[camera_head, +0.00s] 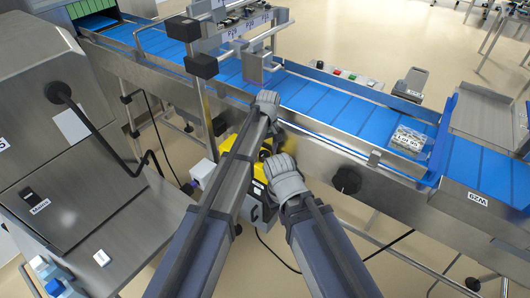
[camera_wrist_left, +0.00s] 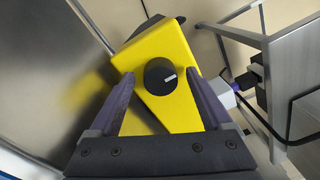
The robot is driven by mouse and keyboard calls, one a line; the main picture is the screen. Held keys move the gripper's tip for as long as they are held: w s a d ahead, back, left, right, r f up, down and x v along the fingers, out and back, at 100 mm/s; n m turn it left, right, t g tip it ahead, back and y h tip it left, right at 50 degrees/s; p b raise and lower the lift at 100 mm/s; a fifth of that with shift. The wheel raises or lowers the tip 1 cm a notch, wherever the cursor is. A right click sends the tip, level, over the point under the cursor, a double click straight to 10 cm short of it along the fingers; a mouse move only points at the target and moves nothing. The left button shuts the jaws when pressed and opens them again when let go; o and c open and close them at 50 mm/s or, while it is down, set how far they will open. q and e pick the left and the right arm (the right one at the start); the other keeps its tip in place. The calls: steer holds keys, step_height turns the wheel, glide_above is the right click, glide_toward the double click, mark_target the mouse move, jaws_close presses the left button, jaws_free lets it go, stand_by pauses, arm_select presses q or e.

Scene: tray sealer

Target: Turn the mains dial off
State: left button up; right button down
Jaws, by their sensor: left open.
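A round black dial (camera_wrist_left: 160,76) with a white mark sits on the face of a yellow box (camera_wrist_left: 175,45) in the left wrist view. The mark points right and slightly up. My left gripper (camera_wrist_left: 160,88) is open, with one finger on each side of the dial in the picture; contact cannot be told. In the head view the yellow box (camera_head: 228,144) is mostly hidden behind my arms, and my left gripper (camera_head: 266,150) is partly covered there. My right arm's wrist shows beside it, but its gripper is hidden.
A blue conveyor (camera_head: 310,100) with a metal frame runs behind my arms, with a packed tray (camera_head: 408,139) at its right. A steel cabinet (camera_head: 50,120) at left carries a small black switch (camera_head: 31,196) above a label. A black knob (camera_head: 346,180) sticks out from the conveyor frame.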

mark_target(266, 153)
arm_select(q)
steer(key=shift+r, duration=0.15)
steer(key=r+p, duration=0.3)
steer(key=p, duration=0.1)
steer(key=r+p, duration=0.4)
steer(key=shift+w+d+r, duration=0.1)
steer(key=shift+d+r, duration=0.1)
steer(key=shift+r, duration=0.1)
steer(key=shift+f, duration=0.1)
steer(key=s+a+m+t, duration=0.1)
steer(key=s+a+m, duration=0.5)
steer(key=s+a, duration=1.4)
steer(key=s+d+m+g, duration=0.1)
steer(key=s+d+m, duration=0.2)
steer(key=s+d, duration=0.4)
steer(key=d, duration=0.6)
steer(key=shift+m+y, duration=0.3)
